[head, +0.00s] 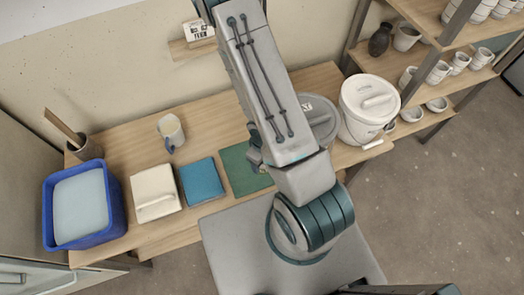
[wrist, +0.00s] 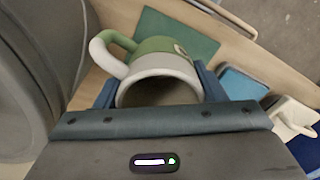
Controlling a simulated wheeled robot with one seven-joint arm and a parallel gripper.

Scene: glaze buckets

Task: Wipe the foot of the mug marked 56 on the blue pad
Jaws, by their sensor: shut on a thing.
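In the wrist view my gripper (wrist: 158,90) is shut on a mug (wrist: 165,64), with a finger on each side of it. The mug is white toward its mouth and green toward its foot, with a handle on the left. Its mouth faces the wrist camera, and its foot is hidden. A small mark shows on the green part, but I cannot read it. The blue pad (head: 202,181) lies on the bench and also shows in the wrist view (wrist: 242,85), to the right of the mug. In the head view my arm hides most of the gripper and mug.
A green pad (head: 238,172) lies right of the blue pad, a white pad or sponge (head: 155,194) left of it. A blue tub (head: 114,200) stands far left. Another mug (head: 170,133) stands behind. A white bucket (head: 350,125) and a grey-lidded bucket (head: 318,112) stand right.

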